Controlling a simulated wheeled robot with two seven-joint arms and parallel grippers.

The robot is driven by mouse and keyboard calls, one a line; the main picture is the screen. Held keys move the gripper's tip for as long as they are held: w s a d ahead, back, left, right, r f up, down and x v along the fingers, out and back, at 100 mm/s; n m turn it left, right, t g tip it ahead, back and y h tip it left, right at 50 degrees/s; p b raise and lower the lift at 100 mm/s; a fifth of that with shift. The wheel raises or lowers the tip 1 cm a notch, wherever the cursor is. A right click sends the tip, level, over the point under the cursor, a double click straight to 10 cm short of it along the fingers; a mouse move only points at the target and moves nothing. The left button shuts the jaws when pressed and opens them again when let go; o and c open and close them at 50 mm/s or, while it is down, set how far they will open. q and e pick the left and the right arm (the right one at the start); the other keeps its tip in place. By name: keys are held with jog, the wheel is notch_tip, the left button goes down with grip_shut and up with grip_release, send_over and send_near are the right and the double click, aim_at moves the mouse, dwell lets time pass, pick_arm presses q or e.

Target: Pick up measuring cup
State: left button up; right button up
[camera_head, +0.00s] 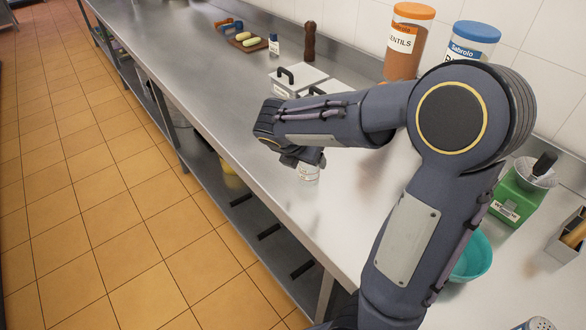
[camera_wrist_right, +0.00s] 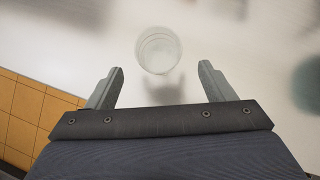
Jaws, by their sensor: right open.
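The measuring cup, a clear round vessel (camera_wrist_right: 158,50), stands on the metal counter in the right wrist view. In the head view a small pale part of it (camera_head: 308,174) shows just below my right gripper (camera_head: 304,158), which hides the rest. In the right wrist view my right gripper (camera_wrist_right: 161,69) is open and empty. Its two fingers are spread wider than the cup, which appears just beyond the fingertips and roughly centred between them. No contact with the cup shows. My left gripper is not in view.
Behind my right arm are lidded metal containers (camera_head: 297,78), a pepper mill (camera_head: 310,42) and a lentils jar (camera_head: 408,42). To the right are a green scale (camera_head: 516,195) and a teal bowl (camera_head: 472,258). The counter's front edge runs left of the cup, above a tiled floor (camera_head: 125,215).

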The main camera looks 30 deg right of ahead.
aim_at(309, 169)
jog(key=x, duration=0.7)
jog(key=shift+a, duration=0.25)
jog(key=c, duration=1.1)
